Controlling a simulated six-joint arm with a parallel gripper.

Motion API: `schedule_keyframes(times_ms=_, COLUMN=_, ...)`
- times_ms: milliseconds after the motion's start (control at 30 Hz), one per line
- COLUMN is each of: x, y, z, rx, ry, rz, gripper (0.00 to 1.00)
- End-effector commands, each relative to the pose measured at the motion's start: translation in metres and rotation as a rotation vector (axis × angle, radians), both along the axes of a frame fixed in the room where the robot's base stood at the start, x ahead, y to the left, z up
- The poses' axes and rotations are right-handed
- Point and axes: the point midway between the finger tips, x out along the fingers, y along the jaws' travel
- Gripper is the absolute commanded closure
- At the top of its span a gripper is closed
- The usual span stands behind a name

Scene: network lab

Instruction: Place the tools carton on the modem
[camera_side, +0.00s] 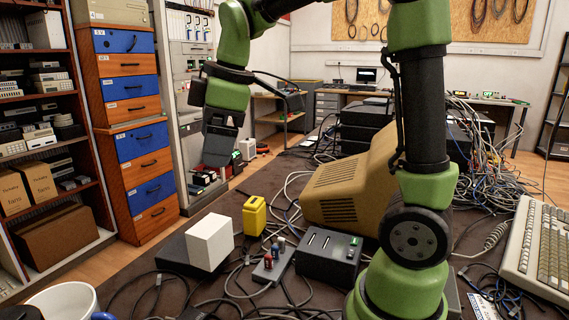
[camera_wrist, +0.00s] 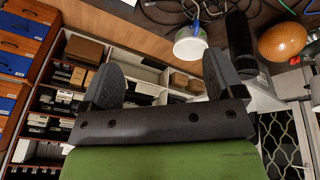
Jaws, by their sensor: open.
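My gripper (camera_side: 218,152) is raised above the back left of the table, well above everything on it. In the wrist view its two fingers (camera_wrist: 162,78) are spread apart with nothing between them. Small brown cartons stand on the left shelf, one at the far left (camera_side: 12,193) with print too small to read surely and one beside it (camera_side: 39,181); I cannot tell surely which is the tools carton. A black box with top slots and a small green light (camera_side: 328,258), possibly the modem, sits on the table in front of the beige monitor.
A plain white box (camera_side: 209,241) rests on a flat dark unit (camera_side: 175,250). A yellow block (camera_side: 254,215), a small connector box (camera_side: 272,262) and loose cables crowd the middle.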

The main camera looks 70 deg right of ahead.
Motion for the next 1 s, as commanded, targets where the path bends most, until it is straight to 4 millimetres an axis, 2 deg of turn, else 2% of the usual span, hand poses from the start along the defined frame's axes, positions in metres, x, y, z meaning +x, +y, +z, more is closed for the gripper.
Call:
schedule_keyframes(times_ms=33, x=-0.021, y=0.009, z=0.009, rx=0.048, ry=-0.042, rz=-0.108, gripper=0.13)
schedule_keyframes(times_ms=200, x=-0.082, y=0.032, z=0.017, rx=0.263, ry=-0.138, rz=-0.498, gripper=0.13)
schedule_keyframes(times_ms=300, x=-0.110, y=0.040, z=0.011, rx=0.390, ry=-0.168, rz=-0.684, gripper=0.13)
schedule_keyframes(times_ms=400, x=-0.129, y=0.045, z=0.004, rx=0.491, ry=-0.183, rz=-0.819, gripper=0.13)
schedule_keyframes(times_ms=600, x=-0.143, y=0.048, z=-0.004, rx=0.582, ry=-0.185, rz=-0.936, gripper=0.13)
schedule_keyframes(times_ms=1000, x=-0.143, y=0.048, z=-0.004, rx=0.583, ry=-0.184, rz=-0.941, gripper=0.13)
